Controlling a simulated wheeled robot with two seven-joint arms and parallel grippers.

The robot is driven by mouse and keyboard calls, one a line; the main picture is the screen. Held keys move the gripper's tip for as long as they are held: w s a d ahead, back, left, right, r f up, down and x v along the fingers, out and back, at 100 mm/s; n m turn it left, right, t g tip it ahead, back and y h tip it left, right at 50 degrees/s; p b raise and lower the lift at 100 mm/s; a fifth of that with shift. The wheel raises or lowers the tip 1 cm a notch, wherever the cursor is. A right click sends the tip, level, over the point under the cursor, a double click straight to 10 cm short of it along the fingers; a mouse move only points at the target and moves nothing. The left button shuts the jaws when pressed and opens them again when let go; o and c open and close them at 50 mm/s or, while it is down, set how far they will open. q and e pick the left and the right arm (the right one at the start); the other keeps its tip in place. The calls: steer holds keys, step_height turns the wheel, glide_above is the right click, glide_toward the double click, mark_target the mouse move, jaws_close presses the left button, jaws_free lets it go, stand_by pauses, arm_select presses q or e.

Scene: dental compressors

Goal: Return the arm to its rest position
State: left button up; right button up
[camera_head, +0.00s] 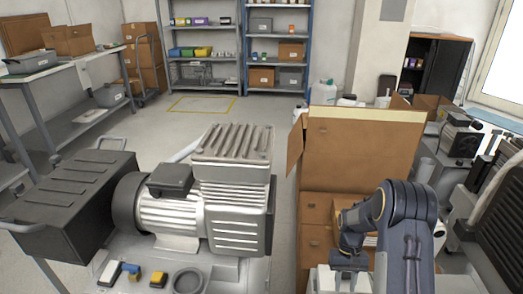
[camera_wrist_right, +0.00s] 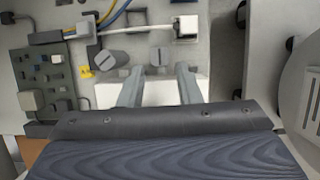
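My right arm (camera_head: 400,225) is dark blue-grey and bent at the lower right of the head view, in front of the cardboard boxes. Its fingertips cannot be made out there. A white block (camera_wrist_right: 155,94) shows behind the fingers, and a light panel with grey knobs, a small circuit board (camera_wrist_right: 45,80) and coloured wires lies beyond. I cannot tell whether the fingers touch anything. My left arm and gripper are not in view.
A compressor (camera_head: 215,195) with a silver motor and a black box (camera_head: 75,205) stand at the front left. An open cardboard box (camera_head: 360,155) stands beside my right arm. Cluttered equipment (camera_head: 460,135) lies at right. Open floor (camera_head: 150,140) shows behind, before the shelves (camera_head: 245,55).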

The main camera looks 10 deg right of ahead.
steer(key=s+a+r+t+y, duration=0.1)
steer(key=s+a+r+t, duration=0.25)
steer(key=r, duration=0.75)
steer(key=s+a+r+t+y, duration=0.15)
steer(key=s+a+r, duration=0.25)
steer(key=r, duration=0.6)
steer(key=s+a+r+n+t, duration=0.1)
steer(key=s+a+r+t, duration=0.2)
steer(key=s, duration=0.4)
steer(key=s+a+r+n+t, duration=0.1)
steer(key=s+a+r+t, duration=0.1)
steer(key=s+a, duration=0.3)
step_height(320, 180, up, 28)
steer(key=p, duration=2.7)
steer(key=shift+s+d+f+p, duration=0.2)
steer(key=shift+s+d+p, duration=0.1)
steer(key=shift+s+p, duration=0.15)
